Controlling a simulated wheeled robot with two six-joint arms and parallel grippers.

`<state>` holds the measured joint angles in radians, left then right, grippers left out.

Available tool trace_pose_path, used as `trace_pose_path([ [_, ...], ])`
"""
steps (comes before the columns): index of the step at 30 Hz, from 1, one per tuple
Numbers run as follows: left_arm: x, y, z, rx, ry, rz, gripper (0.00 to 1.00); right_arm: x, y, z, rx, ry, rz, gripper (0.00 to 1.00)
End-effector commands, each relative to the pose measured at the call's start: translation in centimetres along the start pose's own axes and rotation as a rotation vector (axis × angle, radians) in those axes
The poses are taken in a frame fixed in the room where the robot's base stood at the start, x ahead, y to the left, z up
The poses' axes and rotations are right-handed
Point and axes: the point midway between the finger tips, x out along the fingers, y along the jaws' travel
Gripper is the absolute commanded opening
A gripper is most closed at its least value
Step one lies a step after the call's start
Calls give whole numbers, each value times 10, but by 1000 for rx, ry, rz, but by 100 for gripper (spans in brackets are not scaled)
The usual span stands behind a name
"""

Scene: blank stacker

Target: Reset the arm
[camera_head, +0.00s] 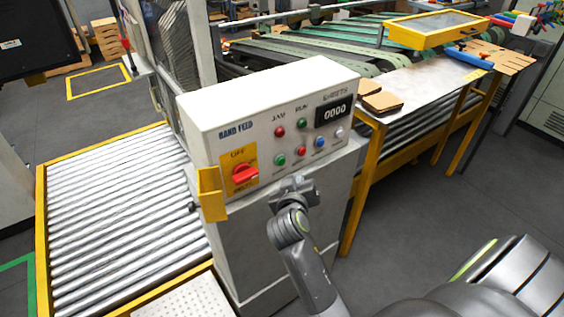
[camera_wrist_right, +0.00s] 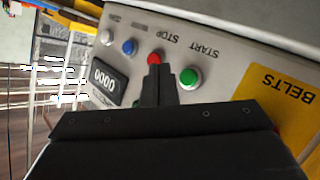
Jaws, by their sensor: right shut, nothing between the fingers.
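My right gripper (camera_head: 297,186) is shut and empty in front of the lower part of a white control box (camera_head: 200,118). In the right wrist view the closed fingertips (camera_wrist_right: 156,72) overlap the lower side of the red STOP button (camera_wrist_right: 155,58); I cannot tell whether they touch it. The green START button (camera_wrist_right: 190,78) is just to the right there, and a blue button (camera_wrist_right: 129,47) to the left. In the head view the red button (camera_head: 299,151) and green button (camera_head: 280,160) sit above the gripper. My left gripper is out of view.
The box has a counter (camera_head: 334,111) reading 0000 and a red rotary switch (camera_head: 244,174) on a yellow plate. A yellow bracket (camera_head: 211,193) sticks out at its left. A roller conveyor (camera_head: 120,220) lies left, a table (camera_head: 425,85) right. The floor (camera_head: 400,210) at right is clear.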

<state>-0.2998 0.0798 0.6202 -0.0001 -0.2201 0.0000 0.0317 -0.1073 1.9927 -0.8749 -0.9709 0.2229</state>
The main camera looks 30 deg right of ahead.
Motion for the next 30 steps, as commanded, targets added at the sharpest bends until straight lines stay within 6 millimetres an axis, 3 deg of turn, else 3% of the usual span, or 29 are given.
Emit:
trace_pose_path([
  [12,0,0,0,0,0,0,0,1,-1,1,-2,-1,-2,0],
  [14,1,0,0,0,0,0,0,3,-5,7,-11,-8,-12,0],
  [17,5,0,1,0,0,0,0,12,-24,34,-50,-40,-60,0],
  [20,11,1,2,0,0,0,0,25,-57,87,-109,-99,-147,0],
  [24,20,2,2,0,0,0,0,33,-102,185,-183,-212,-292,0],
  [30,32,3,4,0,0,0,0,16,-139,334,-228,-394,-463,0],
])
